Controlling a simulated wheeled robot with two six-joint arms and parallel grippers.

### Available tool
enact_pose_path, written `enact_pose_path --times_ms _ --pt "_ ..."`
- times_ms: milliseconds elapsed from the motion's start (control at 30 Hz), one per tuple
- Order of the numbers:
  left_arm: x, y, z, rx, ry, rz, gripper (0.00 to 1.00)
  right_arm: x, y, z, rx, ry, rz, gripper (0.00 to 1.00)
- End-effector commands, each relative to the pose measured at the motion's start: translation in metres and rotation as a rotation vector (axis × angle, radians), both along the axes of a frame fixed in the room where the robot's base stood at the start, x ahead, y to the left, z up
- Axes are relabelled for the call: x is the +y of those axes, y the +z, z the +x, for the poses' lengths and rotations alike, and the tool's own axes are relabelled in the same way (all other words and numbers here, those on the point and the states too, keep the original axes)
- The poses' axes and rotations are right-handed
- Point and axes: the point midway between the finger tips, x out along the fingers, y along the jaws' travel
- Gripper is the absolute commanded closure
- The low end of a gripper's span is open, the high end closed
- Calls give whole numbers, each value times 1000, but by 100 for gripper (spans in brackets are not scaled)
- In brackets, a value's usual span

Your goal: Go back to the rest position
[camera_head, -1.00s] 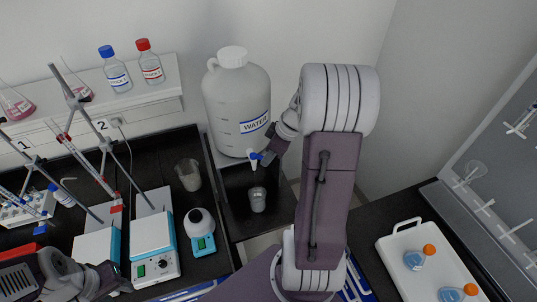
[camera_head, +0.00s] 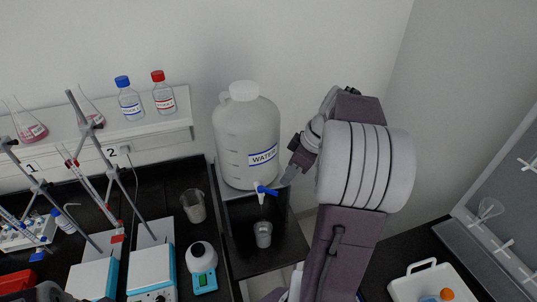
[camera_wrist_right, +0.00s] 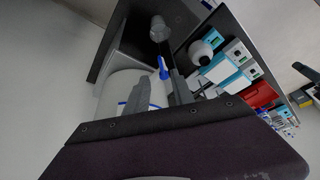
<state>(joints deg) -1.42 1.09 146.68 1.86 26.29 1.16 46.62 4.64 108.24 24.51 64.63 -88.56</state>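My right gripper (camera_head: 287,178) is just right of the blue tap (camera_head: 262,190) on the white water container (camera_head: 240,140) in the head view, apart from it. In the right wrist view, the two fingers (camera_wrist_right: 158,88) are spread with nothing held between them, and the blue tap (camera_wrist_right: 162,68) shows beyond the tips. My right arm is raised and bent, filling the middle right of the head view. Part of my left arm shows at the bottom left edge of the head view; its gripper is out of sight.
A beaker (camera_head: 263,234) stands on the low black stand below the tap. Another beaker (camera_head: 193,205) stands left of it. Stirrers (camera_head: 152,268), clamp stands and a shelf (camera_head: 140,128) with bottles crowd the left. A white tray (camera_head: 412,287) lies at lower right.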

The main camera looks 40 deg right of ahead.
Motion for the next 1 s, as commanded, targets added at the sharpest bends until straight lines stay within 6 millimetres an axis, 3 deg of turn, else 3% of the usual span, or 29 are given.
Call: enact_pose_path --times_ms 167,267,367,400,500,633,800,1000 --pt "0 0 0 0 0 0 64 0 0 0 0 0 1 71" --pt "0 -7 0 0 0 0 64 13 -7 7 0 43 0 71" --pt "0 -25 0 0 0 0 64 61 -27 23 7 194 7 71" --pt "0 -32 0 0 0 0 64 88 -42 21 33 273 16 71" --pt "0 -50 0 0 0 0 64 146 -90 2 128 419 5 71" --pt "0 -70 0 0 0 0 64 189 -155 -37 272 364 -59 71" --pt "0 -75 0 0 0 0 64 194 -201 -71 345 51 -136 71" --pt "0 -73 0 0 0 0 64 179 -216 -70 309 -388 -109 71"
